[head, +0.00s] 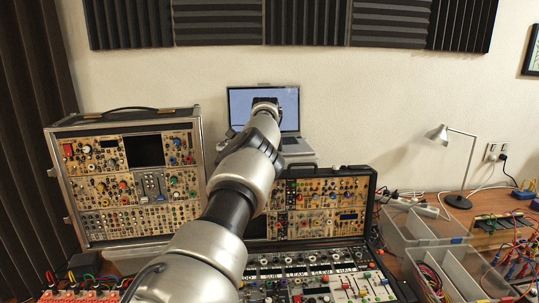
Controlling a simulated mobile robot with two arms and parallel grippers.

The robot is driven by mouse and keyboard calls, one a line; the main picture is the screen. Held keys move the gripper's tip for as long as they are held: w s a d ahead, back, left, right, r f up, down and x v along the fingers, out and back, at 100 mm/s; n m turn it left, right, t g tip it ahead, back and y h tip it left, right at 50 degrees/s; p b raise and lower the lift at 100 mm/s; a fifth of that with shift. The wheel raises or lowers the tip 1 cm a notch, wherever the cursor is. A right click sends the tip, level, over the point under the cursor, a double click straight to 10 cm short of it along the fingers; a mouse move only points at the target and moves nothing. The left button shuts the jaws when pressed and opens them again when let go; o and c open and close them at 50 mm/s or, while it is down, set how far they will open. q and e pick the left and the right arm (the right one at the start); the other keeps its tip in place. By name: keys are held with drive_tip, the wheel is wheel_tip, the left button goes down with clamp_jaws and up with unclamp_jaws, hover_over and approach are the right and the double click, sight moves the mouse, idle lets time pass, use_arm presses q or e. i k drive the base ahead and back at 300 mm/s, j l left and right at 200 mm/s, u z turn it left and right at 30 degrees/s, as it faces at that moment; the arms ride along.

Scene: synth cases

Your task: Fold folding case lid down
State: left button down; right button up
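The folding case is black and stands open at the centre right. Its lid (369,190) is upright at the back, its inner face filled with beige synth panels. The lower half (320,283) lies in front with sliders and coloured knobs. My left arm comes in from the bottom, left of centre, and crosses in front of the lid's left side, hiding part of it. My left gripper (265,104) is at the arm's far end, above the lid's top edge, in front of the laptop screen. I see it from behind, so its fingers are hidden. My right gripper is not in view.
A laptop (240,104) stands behind the case. A tall silver-edged synth case (203,160) stands at the left. Clear plastic bins (412,229), cables and a desk lamp (437,136) are on the right. Red-based modules (78,296) lie at the bottom left.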

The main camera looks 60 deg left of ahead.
sight(285, 220)
drive_tip(key=i+j, duration=0.15)
drive_tip(key=j, duration=0.15)
drive_tip(key=i+j, duration=0.15)
drive_tip(key=j, duration=0.15)
drive_tip(key=i+j, duration=0.1)
drive_tip(key=j, duration=0.2)
drive_tip(key=i+j, duration=0.15)
drive_tip(key=j, duration=0.15)
